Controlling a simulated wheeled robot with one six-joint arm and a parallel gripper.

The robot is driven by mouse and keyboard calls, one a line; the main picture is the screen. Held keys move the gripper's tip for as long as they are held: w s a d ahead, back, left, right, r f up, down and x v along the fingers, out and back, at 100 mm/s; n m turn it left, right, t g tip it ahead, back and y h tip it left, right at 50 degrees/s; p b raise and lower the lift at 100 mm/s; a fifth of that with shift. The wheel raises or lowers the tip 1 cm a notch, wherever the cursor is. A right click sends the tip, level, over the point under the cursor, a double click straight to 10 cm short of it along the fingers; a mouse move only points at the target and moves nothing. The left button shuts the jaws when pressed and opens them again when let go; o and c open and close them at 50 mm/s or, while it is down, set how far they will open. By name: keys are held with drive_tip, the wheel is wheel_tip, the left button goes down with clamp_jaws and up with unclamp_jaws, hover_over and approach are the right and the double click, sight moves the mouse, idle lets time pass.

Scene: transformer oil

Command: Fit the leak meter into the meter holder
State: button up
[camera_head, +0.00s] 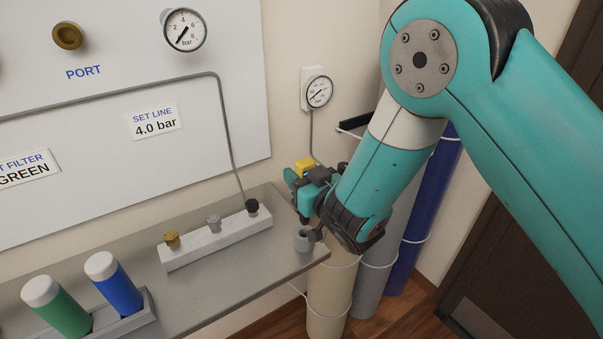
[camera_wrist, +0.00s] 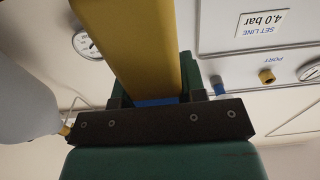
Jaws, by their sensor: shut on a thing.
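A yellow device, which I take to be the leak meter (camera_head: 304,165), is held in my gripper (camera_head: 309,186). It is seen close up as a long yellow body (camera_wrist: 140,45) in the wrist view, with a small blue part at its base. My gripper is shut on it; the fingers partly hide it. A small grey cup, which I take to be the meter holder (camera_head: 303,243), stands at the right end of the shelf. The gripper and a dark downward tip are just above the cup in the head view; whether they touch is unclear.
The grey shelf (camera_head: 215,287) carries a white block (camera_head: 218,241) with several knobs, and a rack with green (camera_head: 58,311) and blue (camera_head: 118,291) bottles. A wall gauge (camera_head: 318,92) with a hose is behind my gripper. Tall cylinders (camera_head: 330,285) stand beyond the shelf's right edge.

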drive_tip(key=shift+f+b, duration=0.55)
drive_tip(key=shift+f, duration=0.4)
drive_tip(key=shift+f+b, duration=2.7)
drive_tip(key=shift+f, duration=0.05)
idle(0.7)
drive_tip(key=o, duration=1.2)
drive_tip(key=shift+s+d, duration=0.1)
